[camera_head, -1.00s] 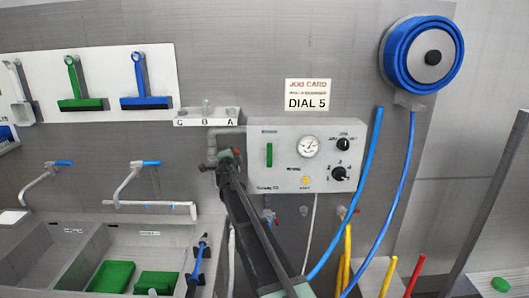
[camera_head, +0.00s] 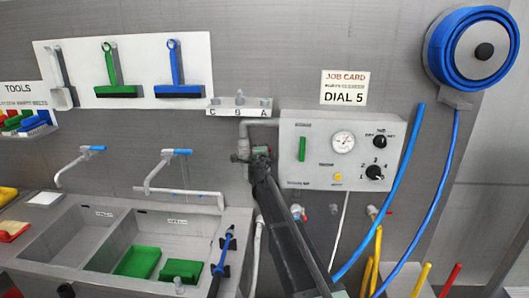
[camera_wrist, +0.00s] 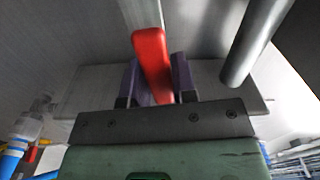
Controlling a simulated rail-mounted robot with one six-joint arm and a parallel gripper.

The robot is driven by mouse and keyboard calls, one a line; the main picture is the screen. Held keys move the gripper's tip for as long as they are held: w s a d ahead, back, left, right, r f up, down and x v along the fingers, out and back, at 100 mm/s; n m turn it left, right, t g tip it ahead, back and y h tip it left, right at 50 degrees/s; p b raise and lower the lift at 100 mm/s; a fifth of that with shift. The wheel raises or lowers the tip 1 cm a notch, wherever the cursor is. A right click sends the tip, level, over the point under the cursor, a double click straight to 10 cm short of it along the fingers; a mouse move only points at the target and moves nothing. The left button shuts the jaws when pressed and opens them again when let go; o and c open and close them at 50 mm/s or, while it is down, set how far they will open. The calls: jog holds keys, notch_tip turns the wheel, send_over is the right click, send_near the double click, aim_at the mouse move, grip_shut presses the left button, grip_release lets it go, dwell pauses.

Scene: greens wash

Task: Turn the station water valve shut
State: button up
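The water valve's red lever handle (camera_wrist: 151,60) stands between the two purple fingers of my gripper (camera_wrist: 158,78) in the wrist view. Both fingers border it closely, one on each side, and the gripper looks shut on it. In the head view my gripper (camera_head: 260,152) is at the grey pipe fitting (camera_head: 242,150) left of the control panel (camera_head: 295,165). My gripper and arm hide the valve handle there, so its angle to the pipe cannot be told from that view.
A grey pipe (camera_wrist: 255,40) runs close to the right of the fingers in the wrist view. The panel has a gauge (camera_head: 343,142) and knobs. A sink (camera_head: 110,240) with swing taps (camera_head: 170,180) lies left. A blue hose (camera_head: 383,200) hangs right of the panel.

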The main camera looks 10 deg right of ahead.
jog(key=o, duration=0.4)
jog(key=v, duration=1.1)
jog(key=shift+w, duration=0.1)
